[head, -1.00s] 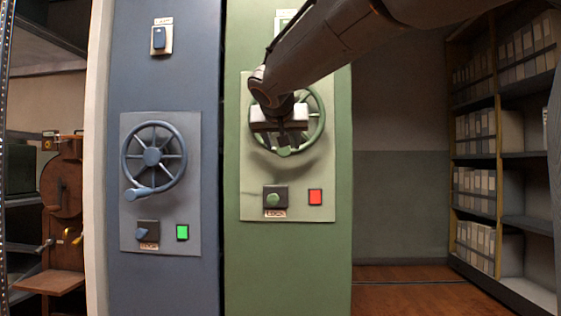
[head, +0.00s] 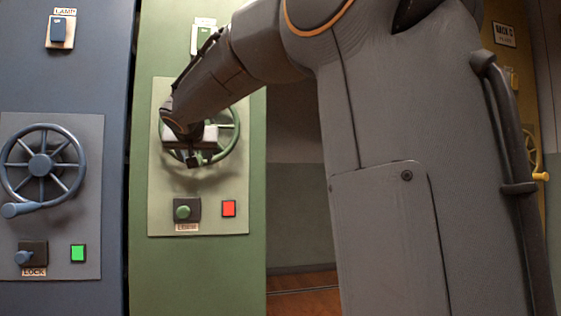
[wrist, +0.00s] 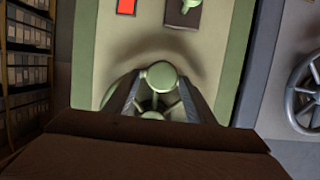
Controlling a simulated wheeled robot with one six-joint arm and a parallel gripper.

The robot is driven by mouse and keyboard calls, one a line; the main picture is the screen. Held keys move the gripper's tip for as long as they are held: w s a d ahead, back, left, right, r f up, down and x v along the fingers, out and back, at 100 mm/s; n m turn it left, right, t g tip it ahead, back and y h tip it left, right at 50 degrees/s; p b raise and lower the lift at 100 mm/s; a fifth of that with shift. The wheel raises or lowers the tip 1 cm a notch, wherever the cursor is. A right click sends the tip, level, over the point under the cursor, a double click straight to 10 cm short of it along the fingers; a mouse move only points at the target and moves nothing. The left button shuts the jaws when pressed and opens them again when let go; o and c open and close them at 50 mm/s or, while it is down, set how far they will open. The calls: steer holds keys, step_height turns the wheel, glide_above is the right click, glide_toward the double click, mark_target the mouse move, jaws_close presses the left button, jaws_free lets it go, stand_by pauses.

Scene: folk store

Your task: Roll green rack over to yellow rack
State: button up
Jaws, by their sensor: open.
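The green rack (head: 200,275) stands left of centre in the head view, with a spoked green handwheel (head: 233,140) on its pale panel. A green lock knob (head: 183,209) and a lit red square (head: 229,208) sit below the wheel. My gripper (head: 193,160) is at the lower part of the wheel. In the wrist view its open fingers stand on both sides of the wheel's round green handle (wrist: 161,75); contact cannot be told. A yellow handwheel (head: 532,150) of the yellow rack shows at the far right, largely hidden by my arm.
A blue-grey rack (head: 70,90) stands close on the left, with its own handwheel (head: 42,165) and a lit green square (head: 78,253). An open gap with wooden floor (head: 300,303) lies right of the green rack.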

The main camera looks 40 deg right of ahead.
steer(key=p+x, duration=0.1)
steer(key=x, duration=0.2)
steer(key=shift+w+d+f+b, duration=0.15)
steer(key=shift+w+d+b, duration=0.05)
steer(key=shift+w+b, duration=0.3)
jaws_close()
stand_by(0.4)
